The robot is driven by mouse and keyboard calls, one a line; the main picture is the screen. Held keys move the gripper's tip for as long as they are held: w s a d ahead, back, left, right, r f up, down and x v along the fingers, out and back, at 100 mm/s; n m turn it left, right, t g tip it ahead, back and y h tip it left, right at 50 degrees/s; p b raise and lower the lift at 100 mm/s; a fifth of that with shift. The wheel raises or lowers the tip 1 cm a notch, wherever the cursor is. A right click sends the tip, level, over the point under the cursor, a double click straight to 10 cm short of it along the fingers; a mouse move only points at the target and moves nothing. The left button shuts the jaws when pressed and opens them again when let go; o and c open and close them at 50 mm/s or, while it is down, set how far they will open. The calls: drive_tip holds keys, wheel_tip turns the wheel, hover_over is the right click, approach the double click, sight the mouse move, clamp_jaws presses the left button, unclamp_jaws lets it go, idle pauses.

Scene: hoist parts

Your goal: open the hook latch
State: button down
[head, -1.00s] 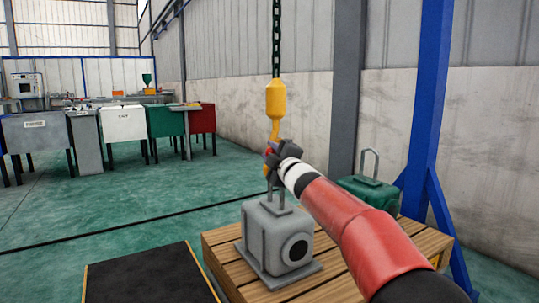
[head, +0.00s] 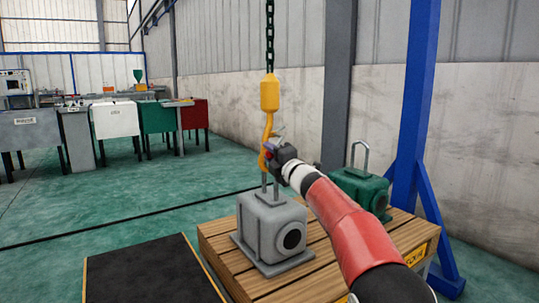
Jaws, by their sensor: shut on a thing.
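The yellow hook (head: 268,128) hangs below its yellow block (head: 270,93) on a dark chain. Its lower bend is beside my gripper (head: 269,153). My gripper is at the hook's mouth, shut on a small part there that looks like the hook latch. The fingers mostly hide the latch, so its angle is unclear. The grey hoist part (head: 274,228) stands upright on the wooden pallet below, and its metal lifting loop (head: 270,186) rises to the hook's lower end. I cannot tell whether the loop is inside the hook.
A green part (head: 362,188) with a lifting loop stands at the pallet's back right. The wooden pallet (head: 320,256) has a dark mat (head: 150,275) to its left. A blue post (head: 412,120) stands at the right. Coloured bins are far left; the green floor between is open.

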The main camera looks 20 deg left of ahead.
drive_tip(key=shift+f, duration=0.1)
drive_tip(key=c, duration=1.1)
unclamp_jaws()
drive_tip(key=shift+c, duration=0.2)
drive_tip(key=b+v, duration=0.2)
drive_tip(key=v, duration=0.5)
drive_tip(key=shift+s+d, duration=0.25)
